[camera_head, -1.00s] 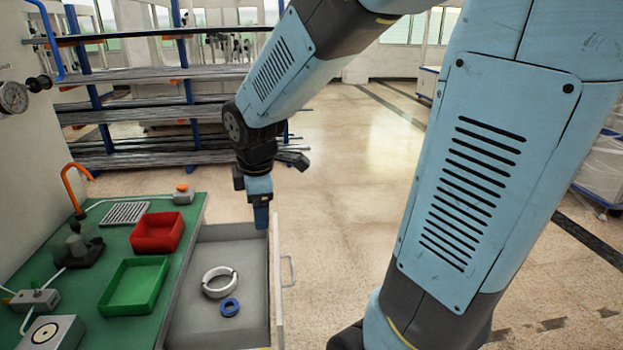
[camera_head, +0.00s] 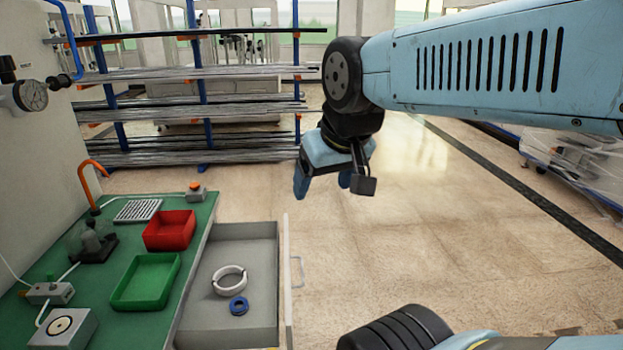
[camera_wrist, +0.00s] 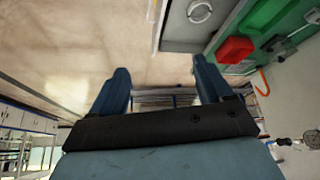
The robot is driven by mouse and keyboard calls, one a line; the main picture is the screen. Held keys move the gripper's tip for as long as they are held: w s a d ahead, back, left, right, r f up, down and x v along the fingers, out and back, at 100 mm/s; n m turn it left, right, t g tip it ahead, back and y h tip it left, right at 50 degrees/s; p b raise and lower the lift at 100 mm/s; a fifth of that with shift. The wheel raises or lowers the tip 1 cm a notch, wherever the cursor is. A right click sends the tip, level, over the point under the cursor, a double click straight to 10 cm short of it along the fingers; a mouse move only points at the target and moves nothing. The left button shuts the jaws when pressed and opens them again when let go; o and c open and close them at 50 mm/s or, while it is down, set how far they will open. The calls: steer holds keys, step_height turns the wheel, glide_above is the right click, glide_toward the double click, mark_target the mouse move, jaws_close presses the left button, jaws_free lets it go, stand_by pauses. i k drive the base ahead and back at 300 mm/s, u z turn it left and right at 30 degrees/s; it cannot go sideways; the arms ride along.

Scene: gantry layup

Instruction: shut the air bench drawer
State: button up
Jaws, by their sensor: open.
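The grey drawer (camera_head: 213,318) is pulled out from the right side of the green-topped bench (camera_head: 140,325). Its front panel (camera_head: 286,270) carries a metal handle (camera_head: 300,271) on the right. A white ring (camera_head: 217,288) and a blue ring (camera_head: 239,306) lie in the drawer. My gripper (camera_head: 322,188) is open and empty, in the air to the right of and above the drawer's far corner, apart from the handle. In the wrist view my two blue fingers (camera_wrist: 160,85) stand wide apart, with the drawer (camera_wrist: 182,37) at the upper right.
On the bench are a red tray (camera_head: 169,231), a green tray (camera_head: 147,284), an orange hook-shaped pipe (camera_head: 91,180) and small devices. A rack of long bars (camera_head: 200,110) stands behind. The floor (camera_head: 420,240) to the drawer's right is clear.

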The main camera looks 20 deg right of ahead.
mark_target(206, 322)
steer(key=u, duration=1.05)
steer(key=k, duration=1.05)
steer(key=z, duration=0.75)
steer(key=i, duration=1)
steer(key=u, duration=0.05)
